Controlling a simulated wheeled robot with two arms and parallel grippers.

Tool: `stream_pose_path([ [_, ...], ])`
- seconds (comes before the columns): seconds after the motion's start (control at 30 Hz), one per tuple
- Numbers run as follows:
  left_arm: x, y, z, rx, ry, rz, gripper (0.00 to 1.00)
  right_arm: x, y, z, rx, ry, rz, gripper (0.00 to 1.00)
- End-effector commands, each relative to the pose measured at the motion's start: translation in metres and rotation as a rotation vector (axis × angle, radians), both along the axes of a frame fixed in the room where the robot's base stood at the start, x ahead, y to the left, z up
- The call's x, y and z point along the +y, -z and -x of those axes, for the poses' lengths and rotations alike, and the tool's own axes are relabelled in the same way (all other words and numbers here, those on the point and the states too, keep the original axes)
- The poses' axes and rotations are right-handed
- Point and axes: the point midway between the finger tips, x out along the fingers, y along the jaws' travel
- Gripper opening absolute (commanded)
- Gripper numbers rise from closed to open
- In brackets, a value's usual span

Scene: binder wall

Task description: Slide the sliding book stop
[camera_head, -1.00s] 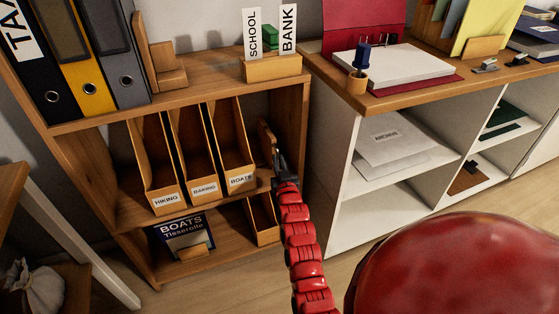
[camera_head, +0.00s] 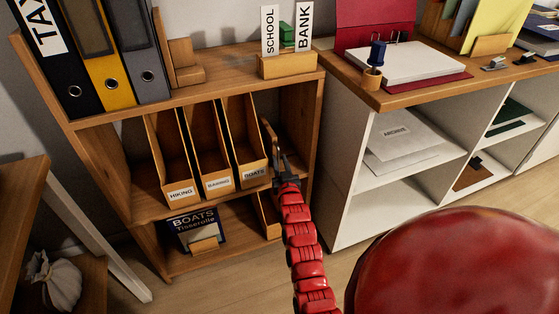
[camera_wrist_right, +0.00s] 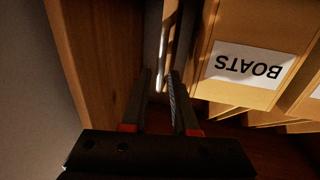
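The sliding book stop appears to be the thin upright wooden piece (camera_head: 268,136) on the middle shelf, just right of the BOATS file (camera_head: 243,140). In the right wrist view its narrow board (camera_wrist_right: 172,35) stands beside the BOATS file (camera_wrist_right: 250,65). My right gripper (camera_head: 286,160) reaches into this bay in front of the stop. In the wrist view its two fingers (camera_wrist_right: 160,85) are parted, with the right finger by the stop's edge. Contact is hard to tell in the shadow. My left gripper is not in view.
The HIKING file (camera_head: 170,150) and BAKING file (camera_head: 207,145) stand left of BOATS. The cabinet's right side wall (camera_head: 312,130) is close to my right gripper. Binders (camera_head: 105,50) and a bookend (camera_head: 182,65) are on top. A white cabinet (camera_head: 345,190) stands at right.

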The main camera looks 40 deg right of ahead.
Motion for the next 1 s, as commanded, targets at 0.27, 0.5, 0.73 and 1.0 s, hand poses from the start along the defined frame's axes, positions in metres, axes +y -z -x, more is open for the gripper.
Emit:
stream_pose_path([
  [0.27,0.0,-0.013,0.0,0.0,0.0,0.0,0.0,0.024,-0.001,0.051,0.005,-0.001,-0.002,0.27],
  [0.5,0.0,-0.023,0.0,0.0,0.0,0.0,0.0,0.047,0.0,0.101,0.005,-0.001,-0.002,0.27],
  [0.73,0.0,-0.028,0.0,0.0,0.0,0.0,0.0,0.064,0.002,0.137,0.005,-0.001,-0.003,0.27],
  [1.0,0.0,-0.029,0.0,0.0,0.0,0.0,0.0,0.069,0.0,0.15,0.001,-0.001,0.0,0.27],
])
